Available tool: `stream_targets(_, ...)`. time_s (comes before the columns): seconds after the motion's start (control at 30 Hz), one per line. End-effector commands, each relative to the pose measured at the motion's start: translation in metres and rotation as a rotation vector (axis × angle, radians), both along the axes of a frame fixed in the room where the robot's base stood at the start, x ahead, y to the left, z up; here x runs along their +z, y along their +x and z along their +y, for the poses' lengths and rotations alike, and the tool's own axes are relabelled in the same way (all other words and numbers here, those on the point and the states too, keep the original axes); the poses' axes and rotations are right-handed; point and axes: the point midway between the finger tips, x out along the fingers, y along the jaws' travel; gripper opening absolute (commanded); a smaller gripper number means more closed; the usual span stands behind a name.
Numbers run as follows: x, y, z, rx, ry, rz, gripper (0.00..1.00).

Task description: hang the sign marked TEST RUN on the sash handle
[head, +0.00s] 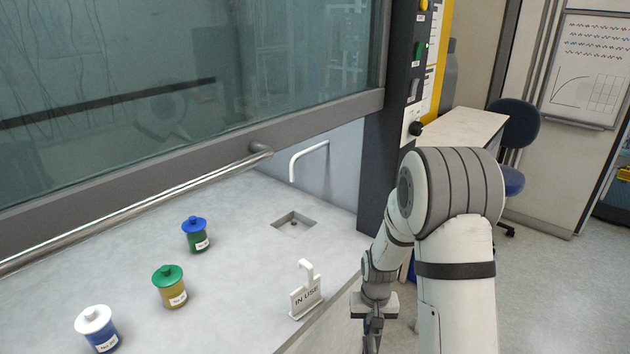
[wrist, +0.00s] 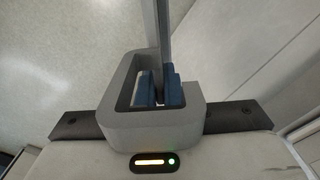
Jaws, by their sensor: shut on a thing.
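The sash handle (head: 140,209) is a long metal bar along the lower edge of the hood's glass sash in the head view. Nothing hangs on the part that shows. My gripper (head: 373,335) is low, right of the worktop's front edge and well away from the handle. In the wrist view its blue finger pads (wrist: 158,90) are shut on a thin grey plate (wrist: 164,32), seen nearly edge-on. No lettering shows on it, so I cannot read whether it is the TEST RUN sign. A white hooked sign marked IN USE (head: 306,297) stands upright on the worktop.
Blue-lidded (head: 195,236), green-lidded (head: 170,288) and white-lidded (head: 97,330) jars stand on the worktop (head: 240,260). The dark hood post (head: 385,150) stands beyond my arm. Floor is open at the right.

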Motion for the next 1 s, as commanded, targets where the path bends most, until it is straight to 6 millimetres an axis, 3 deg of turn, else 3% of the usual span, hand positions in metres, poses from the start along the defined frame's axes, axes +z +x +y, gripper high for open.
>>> stream_targets(0.27, -0.011, 0.007, -0.011, 0.039, 0.0, -0.001, 0.0)
stream_targets(0.47, 0.01, -0.005, 0.01, -0.014, 0.0, -0.005, 0.0)
stream_targets(0.57, 0.032, -0.022, 0.032, -0.087, 0.001, -0.006, 0.0)
stream_targets(0.8, 0.089, -0.086, 0.084, -0.314, 0.003, -0.006, 0.0)
stream_targets(1.0, 0.12, -0.143, 0.108, -0.49, 0.003, -0.003, 0.0)
